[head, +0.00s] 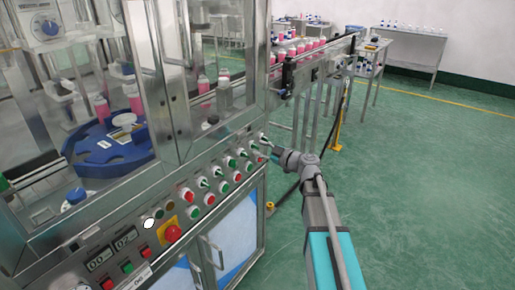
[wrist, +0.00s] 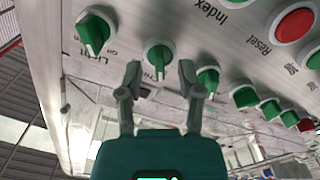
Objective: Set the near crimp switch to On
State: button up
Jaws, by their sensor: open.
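The control panel (head: 150,225) carries a row of green rotary switches, whose labels are too small to read in the head view. My gripper (head: 271,152) is at the panel's far right end. In the wrist view, my gripper (wrist: 160,72) is open, with its two fingers apart. A green switch (wrist: 158,56) with a white pointer line lies just beyond the fingertips, between them. Its label is partly hidden, so I cannot tell whether it is the near crimp switch. Another green switch (wrist: 95,32) is to its left, and one (wrist: 207,80) is close to the right finger.
A red button (wrist: 295,24) marked Reset and several more green switches lie to the right in the wrist view. A red emergency stop (head: 172,234) is on the panel. A conveyor with bottles (head: 305,45) stands behind. Green floor at right is clear.

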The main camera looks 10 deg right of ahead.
jog(key=shift+x, duration=0.85)
jog(key=shift+c, duration=0.3)
grip_shut()
